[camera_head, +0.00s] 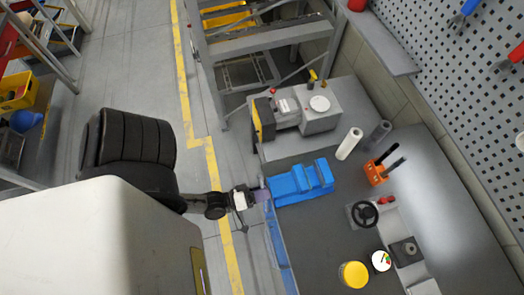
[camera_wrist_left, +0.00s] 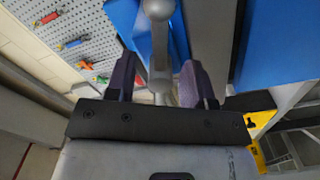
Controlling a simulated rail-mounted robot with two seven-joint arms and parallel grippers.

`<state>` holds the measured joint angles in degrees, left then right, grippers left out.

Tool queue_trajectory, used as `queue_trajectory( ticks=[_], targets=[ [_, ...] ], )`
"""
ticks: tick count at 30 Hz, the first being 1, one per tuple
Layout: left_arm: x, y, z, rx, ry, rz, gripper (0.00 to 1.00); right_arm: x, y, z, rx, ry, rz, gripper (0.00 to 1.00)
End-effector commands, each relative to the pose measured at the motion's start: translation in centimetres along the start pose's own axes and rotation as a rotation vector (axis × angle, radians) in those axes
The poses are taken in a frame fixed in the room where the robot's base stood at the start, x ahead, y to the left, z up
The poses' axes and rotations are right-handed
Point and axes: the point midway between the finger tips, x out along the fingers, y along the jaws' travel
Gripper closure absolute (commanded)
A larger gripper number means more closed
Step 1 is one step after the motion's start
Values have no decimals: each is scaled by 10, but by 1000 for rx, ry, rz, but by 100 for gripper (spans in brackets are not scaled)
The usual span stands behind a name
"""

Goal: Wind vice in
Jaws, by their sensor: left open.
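The blue vice (camera_head: 300,184) sits on the dark bench (camera_head: 318,235) at its left edge. My left gripper (camera_head: 261,195) is at the vice's left end, beside the bench edge. In the left wrist view the left gripper (camera_wrist_left: 160,68) is open, with its two purple-grey fingers apart. A grey bar with rounded knobs, seemingly the vice's handle (camera_wrist_left: 159,45), runs between the fingers. Contact with either finger cannot be told. Blue surfaces show behind it. In the head view the handle is hidden by the gripper. My right gripper is not in view.
A grey machine (camera_head: 318,108) stands behind the vice. A white cylinder (camera_head: 349,143), a dark cylinder (camera_head: 378,134) and an orange tool holder (camera_head: 375,174) stand to its right. A black handwheel (camera_head: 364,214) and a yellow-topped round item (camera_head: 353,274) are nearer. The bench middle is clear.

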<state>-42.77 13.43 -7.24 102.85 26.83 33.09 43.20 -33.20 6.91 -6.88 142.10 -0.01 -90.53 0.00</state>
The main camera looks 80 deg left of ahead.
Motion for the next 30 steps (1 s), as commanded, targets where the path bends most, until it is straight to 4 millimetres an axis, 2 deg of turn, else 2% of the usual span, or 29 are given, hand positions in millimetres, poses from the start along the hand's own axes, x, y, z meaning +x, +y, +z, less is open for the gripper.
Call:
queue_trajectory(
  ticks=[2,17,23,30],
  targets=[
    [0,0,0,0,0,0,52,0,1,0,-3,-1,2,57],
    [0,0,0,0,0,0,100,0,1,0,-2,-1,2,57],
    [0,1,0,15,0,0,100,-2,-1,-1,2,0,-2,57],
    [0,3,-1,129,-1,-2,100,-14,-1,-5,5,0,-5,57]
  ],
)
